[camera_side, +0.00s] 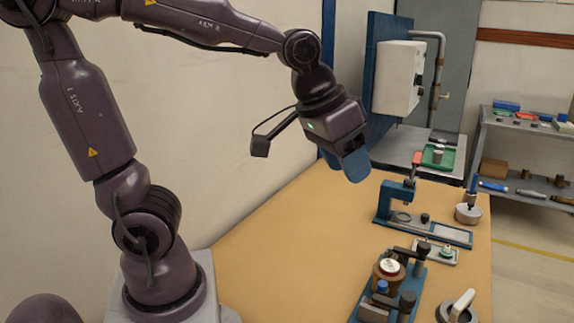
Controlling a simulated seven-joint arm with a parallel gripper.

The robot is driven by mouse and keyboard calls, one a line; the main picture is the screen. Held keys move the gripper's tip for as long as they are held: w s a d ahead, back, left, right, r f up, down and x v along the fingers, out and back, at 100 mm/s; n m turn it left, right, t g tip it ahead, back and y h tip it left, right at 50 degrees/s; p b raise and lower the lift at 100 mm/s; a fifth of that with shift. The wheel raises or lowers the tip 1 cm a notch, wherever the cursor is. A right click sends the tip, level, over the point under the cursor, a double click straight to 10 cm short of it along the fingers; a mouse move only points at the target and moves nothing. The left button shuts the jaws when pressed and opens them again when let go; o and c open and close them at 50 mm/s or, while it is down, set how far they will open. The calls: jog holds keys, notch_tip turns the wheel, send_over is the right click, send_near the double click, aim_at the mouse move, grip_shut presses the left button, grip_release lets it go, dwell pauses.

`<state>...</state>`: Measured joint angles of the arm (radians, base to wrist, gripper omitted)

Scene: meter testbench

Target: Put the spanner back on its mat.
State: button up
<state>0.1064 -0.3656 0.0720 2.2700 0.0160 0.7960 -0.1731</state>
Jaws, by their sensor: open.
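My gripper (345,162) is up in the air over the back left part of the wooden bench (285,255). It points down, and its blue fingers are open with nothing seen between them. I cannot make out a spanner for certain on the bench. I cannot pick out its mat for certain either.
A blue clamp stand (388,202) and a brown meter on a blue fixture (388,272) stand on the bench's right side. A round grey part with a pale lever (460,306) is at the front right. A green tray (438,158) is behind. The bench's left side is clear.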

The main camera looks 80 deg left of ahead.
jog(key=s+m, duration=0.1)
jog(key=s, duration=0.7)
jog(key=shift+s+a+f+m+t, duration=0.15)
jog(key=shift+s+a+m+t, duration=0.15)
jog(key=shift+s+a, duration=0.1)
dwell(0.6)
